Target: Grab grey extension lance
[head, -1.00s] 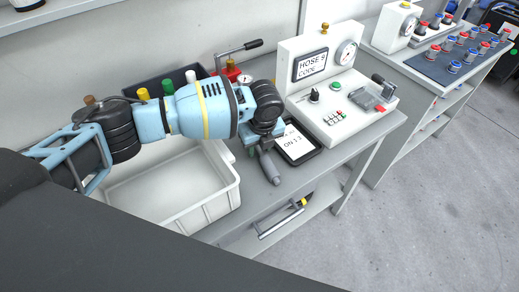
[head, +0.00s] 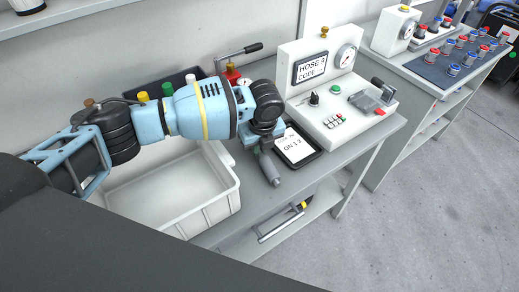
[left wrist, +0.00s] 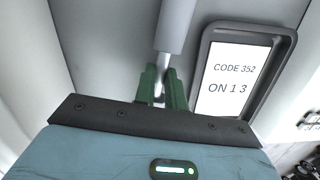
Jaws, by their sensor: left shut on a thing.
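The grey lance (head: 269,168) is a short grey cylinder over the grey bench top, left of the tablet. In the left wrist view the lance (left wrist: 175,28) runs up from between the green fingers, with a thinner metal rod at its near end. My left gripper (head: 258,147) is at the lance's far end, mostly hidden by its wrist in the head view. In the left wrist view the left gripper (left wrist: 163,88) is shut on the thin rod. My right gripper is not in view.
A tablet (head: 296,146) lies close to the right of the lance; it reads "CODE 352, ON 1 3" in the wrist view. A white control box (head: 350,115) stands behind it. A white bin (head: 211,206) is at the left, under my arm. A lower shelf holds a metal bar tool (head: 281,226).

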